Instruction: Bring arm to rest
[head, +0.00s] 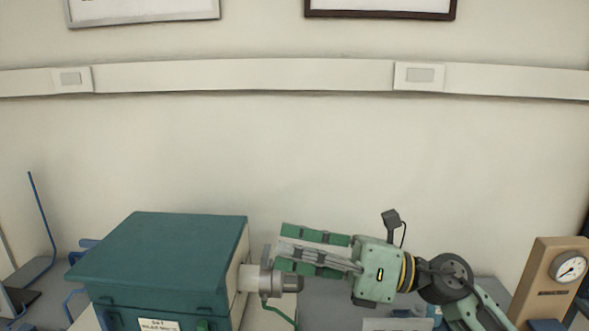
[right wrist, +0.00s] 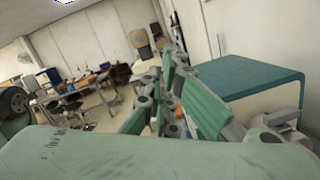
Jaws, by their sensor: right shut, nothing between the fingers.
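My right gripper (head: 283,248) reaches in from the right and points left, its green-padded fingers shut with nothing held. It is beside the right side of the teal box-shaped furnace (head: 180,250), near a grey metal cylinder fitting (head: 268,281) on that side. I cannot tell whether the fingers touch the fitting. In the right wrist view, the gripper fingers (right wrist: 172,75) show in the middle, with the teal furnace top (right wrist: 240,80) to their right. My left gripper is not in view.
A wooden gauge box (head: 545,280) stands at the right. A thin blue rod stand (head: 42,215) is at the far left. The right wrist view shows a cluttered desk (right wrist: 85,90) across the room.

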